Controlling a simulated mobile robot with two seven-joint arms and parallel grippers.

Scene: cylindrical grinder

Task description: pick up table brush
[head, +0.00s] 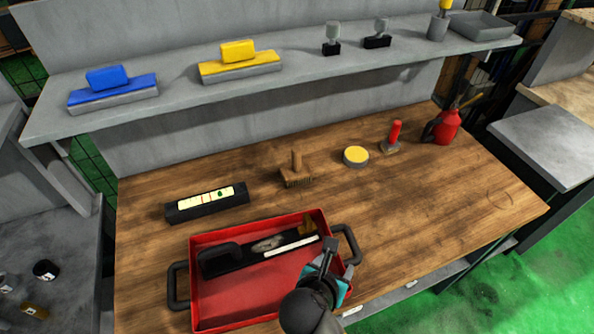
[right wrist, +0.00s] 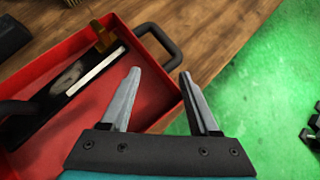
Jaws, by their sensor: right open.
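The table brush (head: 296,174) stands on the wooden table behind the red tray, with its bristles down and a wooden handle pointing up. It is not in the right wrist view. My right gripper (head: 330,252) is over the right part of the red tray, in front of the brush and apart from it. In the right wrist view its two fingers (right wrist: 160,88) are spread open with nothing between them. My left gripper is not in view.
The red tray (head: 240,298) with black handles holds a black tool (head: 225,260) and a white strip (head: 291,247). A level (head: 207,203), a round yellow-topped tin (head: 355,156), a red-handled tool (head: 393,136) and a red can (head: 444,127) stand on the table. The table's right part is clear.

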